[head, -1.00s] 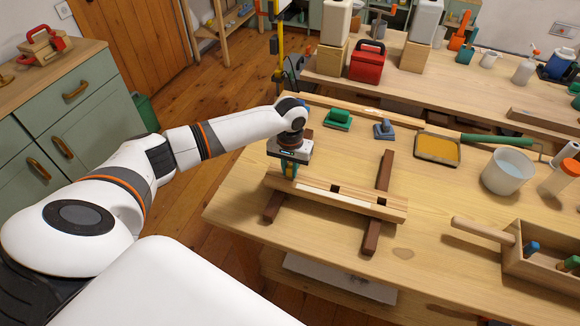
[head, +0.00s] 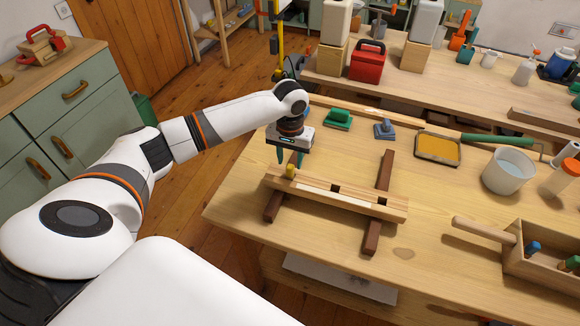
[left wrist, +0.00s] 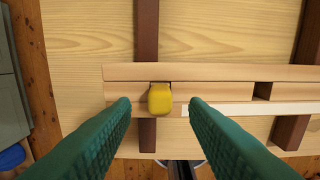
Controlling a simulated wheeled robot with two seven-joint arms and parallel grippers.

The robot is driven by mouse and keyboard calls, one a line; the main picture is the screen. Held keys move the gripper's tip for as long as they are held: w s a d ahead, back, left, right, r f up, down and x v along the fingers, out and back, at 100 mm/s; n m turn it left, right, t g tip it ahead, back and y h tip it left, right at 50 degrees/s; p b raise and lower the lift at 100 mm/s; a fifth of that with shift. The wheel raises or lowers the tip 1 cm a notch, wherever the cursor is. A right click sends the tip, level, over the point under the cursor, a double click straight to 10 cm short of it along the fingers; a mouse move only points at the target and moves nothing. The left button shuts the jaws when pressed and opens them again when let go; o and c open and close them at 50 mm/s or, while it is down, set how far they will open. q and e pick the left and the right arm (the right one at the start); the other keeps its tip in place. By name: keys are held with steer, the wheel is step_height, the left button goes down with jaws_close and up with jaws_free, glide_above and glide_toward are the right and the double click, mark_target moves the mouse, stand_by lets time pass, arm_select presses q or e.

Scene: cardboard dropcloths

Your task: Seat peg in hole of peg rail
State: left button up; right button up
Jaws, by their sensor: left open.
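The wooden peg rail (head: 350,200) lies across two dark wooden bars on the workbench. A yellow peg (head: 291,171) stands in the rail's left hole; the left wrist view shows its rounded top (left wrist: 160,98) with a dark sliver of the hole behind it. How deep it sits cannot be told. My left gripper (head: 289,158) is above the peg, its green fingers apart. In the left wrist view the fingertips (left wrist: 160,101) are on either side of the peg and clear of it. Two empty square holes show further right along the rail. My right gripper is out of view.
Behind the rail are a green sanding block (head: 338,119), a blue one (head: 384,129) and a yellow paint tray (head: 437,149). A white bucket (head: 508,171) and a wooden tool box (head: 545,255) stand to the right. The bench's front left is bare.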

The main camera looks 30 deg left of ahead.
mark_target(290, 166)
arm_select(q)
step_height(290, 166, up, 8)
steer(key=shift+b, duration=0.3)
stand_by(0.3)
